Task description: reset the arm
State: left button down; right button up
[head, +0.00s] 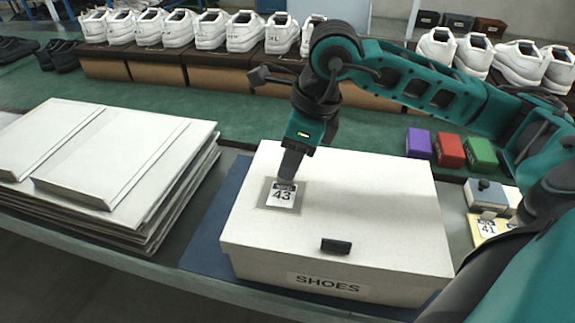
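My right gripper (290,166) is in the middle of the head view, pointing down at the lid of a white shoe box (375,205). Its fingertips are at or just above a label marked 43 (282,196) on the lid's left part. The fingers look close together, but I cannot tell whether they are shut or hold anything. The box is closed, with "SHOES" on its front and a small dark block (336,246) near the lid's front edge. My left gripper is not in view.
Flat white cardboard sheets (110,165) are stacked at left. White shoes (240,32) line a raised shelf behind. Purple (418,144), red (450,150) and green (481,153) blocks lie right of the box. A stamp-like block (487,193) and labels (488,229) lie at far right.

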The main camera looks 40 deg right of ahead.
jog(key=p+v, duration=0.1)
jog(key=v, duration=0.9)
jog(key=shift+a, duration=0.1)
